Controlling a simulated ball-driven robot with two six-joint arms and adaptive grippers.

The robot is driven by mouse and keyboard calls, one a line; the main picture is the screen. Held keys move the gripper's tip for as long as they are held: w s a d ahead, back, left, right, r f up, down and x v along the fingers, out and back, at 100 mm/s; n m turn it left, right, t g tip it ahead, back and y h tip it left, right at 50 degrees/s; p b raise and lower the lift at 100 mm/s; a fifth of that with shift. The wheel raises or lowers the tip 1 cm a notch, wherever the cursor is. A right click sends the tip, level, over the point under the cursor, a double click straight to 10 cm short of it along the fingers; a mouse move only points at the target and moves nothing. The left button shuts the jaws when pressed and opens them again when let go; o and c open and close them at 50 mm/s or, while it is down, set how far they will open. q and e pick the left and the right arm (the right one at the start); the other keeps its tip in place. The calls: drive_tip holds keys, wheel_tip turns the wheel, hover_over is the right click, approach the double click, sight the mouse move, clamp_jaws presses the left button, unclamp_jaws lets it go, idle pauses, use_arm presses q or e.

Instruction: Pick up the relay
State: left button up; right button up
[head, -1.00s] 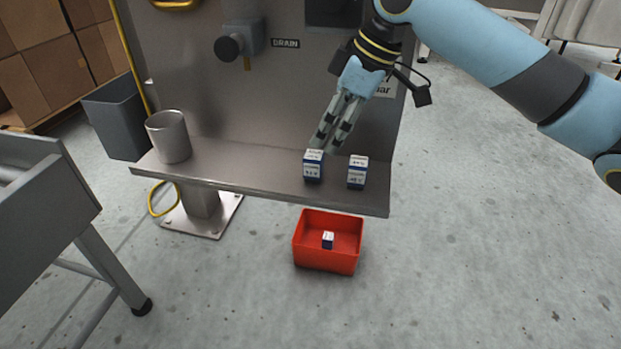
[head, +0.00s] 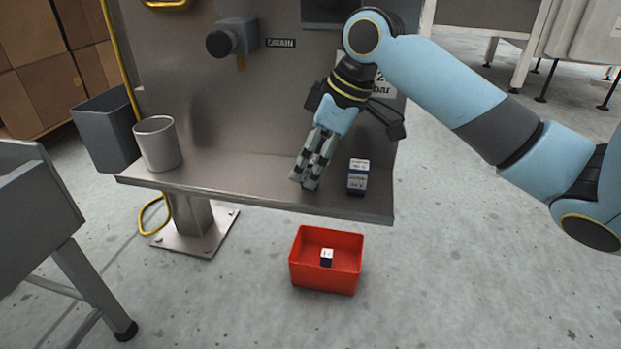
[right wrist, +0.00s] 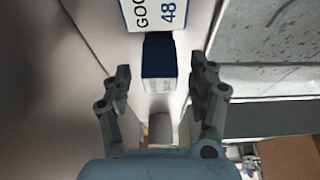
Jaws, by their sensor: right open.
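One relay, a small blue and white block (head: 357,177), stands near the right end of the steel shelf. My right gripper (head: 306,182) is low over the shelf, left of that block, and hides a second block from the head view. In the right wrist view this second block (right wrist: 158,62) shows its blue side between the open fingers of the right gripper (right wrist: 163,74), with a gap on each side. The block with large lettering (right wrist: 155,13) is at the top edge there. My left gripper is not in view.
A grey metal cup (head: 158,144) stands at the shelf's left end. Below the shelf (head: 240,198) a red bin (head: 325,282) on the floor holds another small block (head: 327,257). The steel panel (head: 270,90) with a drain valve rises behind the shelf.

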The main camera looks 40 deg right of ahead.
drive_tip(key=shift+c, duration=0.3)
clamp_jaws()
idle(0.5)
